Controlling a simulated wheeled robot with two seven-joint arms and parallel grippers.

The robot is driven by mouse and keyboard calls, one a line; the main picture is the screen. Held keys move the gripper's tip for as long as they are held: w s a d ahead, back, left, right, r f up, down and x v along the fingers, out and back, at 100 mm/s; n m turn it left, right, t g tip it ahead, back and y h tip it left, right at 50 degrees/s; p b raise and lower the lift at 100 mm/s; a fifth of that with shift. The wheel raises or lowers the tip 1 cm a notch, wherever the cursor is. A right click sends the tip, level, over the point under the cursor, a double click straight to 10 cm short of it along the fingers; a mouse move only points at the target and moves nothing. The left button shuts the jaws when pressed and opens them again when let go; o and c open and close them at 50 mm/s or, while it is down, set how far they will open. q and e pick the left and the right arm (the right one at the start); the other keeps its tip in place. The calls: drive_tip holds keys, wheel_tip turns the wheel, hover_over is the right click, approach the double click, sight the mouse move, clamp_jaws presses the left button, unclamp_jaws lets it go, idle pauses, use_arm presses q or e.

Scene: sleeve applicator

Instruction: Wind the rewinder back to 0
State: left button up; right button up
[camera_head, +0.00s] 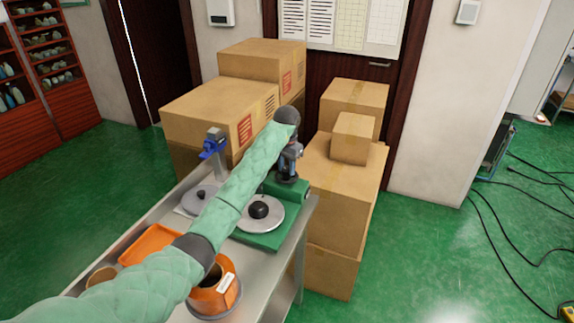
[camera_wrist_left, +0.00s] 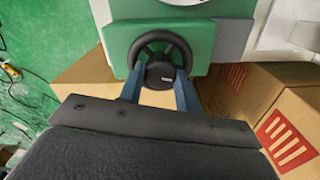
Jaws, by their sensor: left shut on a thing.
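A green machine (camera_head: 262,238) stands on the far end of the metal bench, with a round grey plate (camera_head: 258,213) and a black knob on top. In the left wrist view, a black handwheel (camera_wrist_left: 149,40) is mounted on the machine's green face (camera_wrist_left: 203,42). My left gripper (camera_wrist_left: 160,78) is shut on the handwheel, its two blue fingers on either side of the dark hub at the wheel's lower part. In the head view my left gripper (camera_head: 289,163) is at the machine's far side, and the handwheel is hidden there. I cannot read any rewinder number. My right gripper is out of view.
The metal bench (camera_head: 290,255) also holds a blue-topped stand (camera_head: 213,150), an orange tray (camera_head: 150,243) and an orange pot (camera_head: 226,292). Cardboard boxes (camera_head: 340,195) stand close behind and right of the machine. The green floor at right is open, with cables.

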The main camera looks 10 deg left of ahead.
sight(287, 169)
use_arm(q)
drive_tip(key=shift+s+f, duration=0.15)
drive_tip(key=shift+f, duration=0.15)
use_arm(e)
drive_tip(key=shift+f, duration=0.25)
use_arm(q)
drive_tip(key=o, duration=1)
drive_tip(key=shift+c, duration=0.2)
drive_tip(key=shift+r, duration=0.1)
drive_tip(key=shift+r, duration=0.15)
drive_tip(key=shift+r, duration=0.2)
drive_tip(key=shift+r+b, duration=0.4)
drive_tip(key=shift+r, duration=0.85)
wheel_tip(287, 169, up, 4)
drive_tip(key=p, duration=0.4)
drive_tip(key=shift+r+p, duration=0.25)
drive_tip(key=shift+p, duration=0.05)
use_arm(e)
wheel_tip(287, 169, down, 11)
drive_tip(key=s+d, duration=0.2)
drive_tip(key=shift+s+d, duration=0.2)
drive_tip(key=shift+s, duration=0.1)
